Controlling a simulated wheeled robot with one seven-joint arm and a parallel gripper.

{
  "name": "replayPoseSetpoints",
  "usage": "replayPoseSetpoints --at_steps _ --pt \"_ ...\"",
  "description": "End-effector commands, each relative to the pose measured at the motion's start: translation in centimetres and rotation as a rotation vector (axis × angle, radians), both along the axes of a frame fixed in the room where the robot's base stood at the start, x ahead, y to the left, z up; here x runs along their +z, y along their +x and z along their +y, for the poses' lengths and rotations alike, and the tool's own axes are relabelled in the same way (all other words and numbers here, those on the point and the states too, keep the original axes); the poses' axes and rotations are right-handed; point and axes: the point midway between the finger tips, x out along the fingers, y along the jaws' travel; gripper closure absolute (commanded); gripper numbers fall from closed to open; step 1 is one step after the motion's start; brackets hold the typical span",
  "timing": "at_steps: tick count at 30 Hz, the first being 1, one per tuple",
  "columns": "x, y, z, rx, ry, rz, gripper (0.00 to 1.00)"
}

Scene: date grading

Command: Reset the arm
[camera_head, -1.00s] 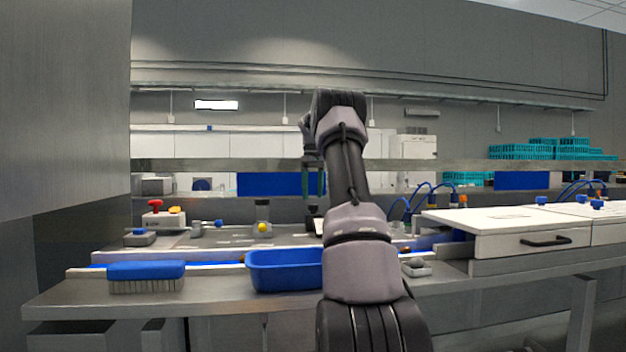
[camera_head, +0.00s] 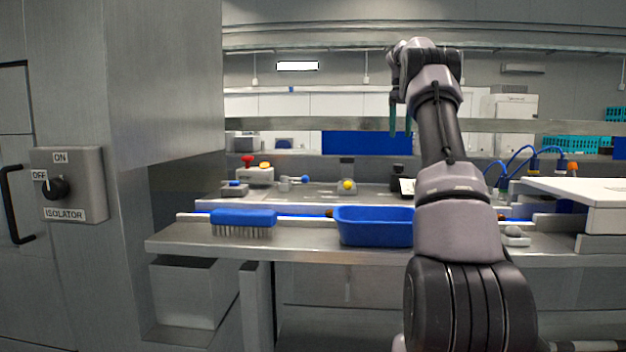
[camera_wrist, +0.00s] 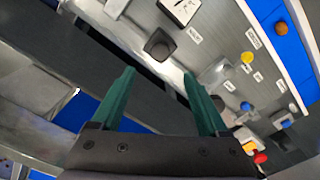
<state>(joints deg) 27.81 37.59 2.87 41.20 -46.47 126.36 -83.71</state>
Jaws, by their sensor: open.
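My arm rises in front of the bench in the head view and bends at its top. My gripper (camera_head: 400,118) hangs from the bend, its green fingers pointing down in front of the blue panel at the back. In the wrist view the two green fingers (camera_wrist: 160,84) stand wide apart with nothing between them. The gripper is open and empty, above and apart from the bench. My arm hides part of the bench behind it.
A blue tray (camera_head: 372,228) and a blue brush (camera_head: 244,219) lie along the bench's front. A white drawer unit (camera_head: 606,210) stands at the right. An isolator switch box (camera_head: 75,183) is on the left cabinet. The air around the gripper is clear.

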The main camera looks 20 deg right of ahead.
Motion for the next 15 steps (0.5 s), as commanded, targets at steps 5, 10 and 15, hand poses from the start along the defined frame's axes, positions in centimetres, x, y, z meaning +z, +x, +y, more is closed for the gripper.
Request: replayPoseSetpoints --at_steps 5,10,15 --pt "0.9 -0.4 1.2 -0.002 -0.006 -0.011 0.22" --pt "3.5 -2.5 6.0 -0.019 -0.027 -0.056 0.22" --pt "5.5 -6.1 12.0 -0.064 -0.032 -0.130 0.22"
